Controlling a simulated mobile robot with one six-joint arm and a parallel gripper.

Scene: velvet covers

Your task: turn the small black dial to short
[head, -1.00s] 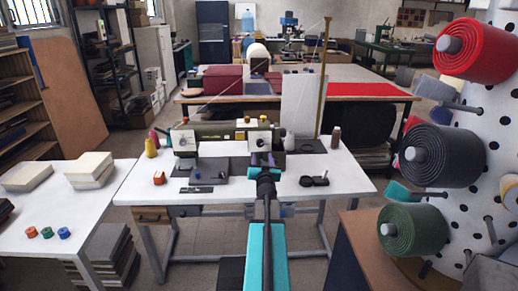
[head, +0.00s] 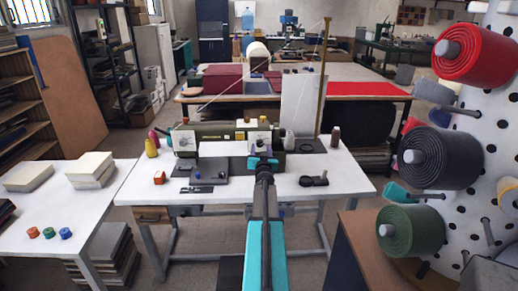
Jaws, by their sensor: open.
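A dark green sewing machine (head: 222,132) stands on the white table, with a pale square plate (head: 184,141) at its left end. A small dark dial shows on that plate, too small to read. A second pale plate with a small dark knob (head: 260,138) is at the right end, partly hidden by my gripper. No lettering such as "short" can be read. My gripper (head: 262,149) is open and empty, in front of the machine's right end. I cannot tell whether it touches the machine.
Yellow and pink thread cones (head: 152,147) stand left of the machine. An orange item (head: 159,177), flat black tools (head: 197,189) and black round parts (head: 313,181) lie on the white table (head: 225,190). A rack of fabric rolls (head: 440,158) stands close on the right.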

